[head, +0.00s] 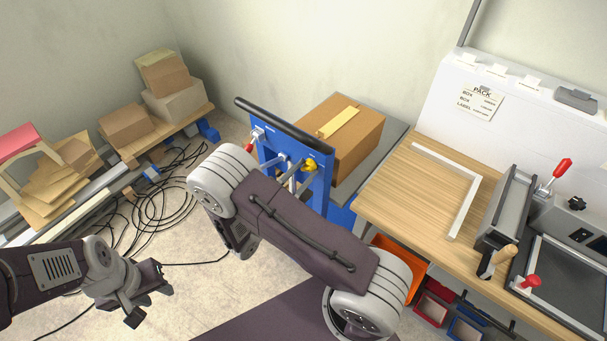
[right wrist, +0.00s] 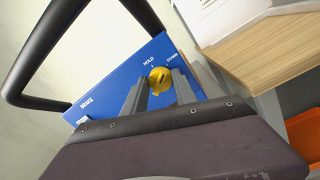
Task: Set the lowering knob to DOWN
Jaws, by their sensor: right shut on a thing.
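The lowering knob (head: 310,164) is yellow and sits on the blue panel (head: 267,152) of a cart. In the right wrist view the knob (right wrist: 160,81) lies between the two grey fingers of my right gripper (right wrist: 158,88), which is shut on it. HOLD and DOWN are printed above the knob; which one its dark mark points at, I cannot tell. In the head view my right gripper (head: 297,178) reaches the panel, partly hidden by my arm. My left gripper (head: 148,295) is open and empty over the floor at lower left.
A black handle bar (head: 285,124) runs along the panel's top, with a red-tipped lever (head: 249,147) at its left. A cardboard box (head: 352,135) sits on the cart behind. A wooden bench (head: 400,195) stands right. Black cables (head: 165,205) lie on the floor at left.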

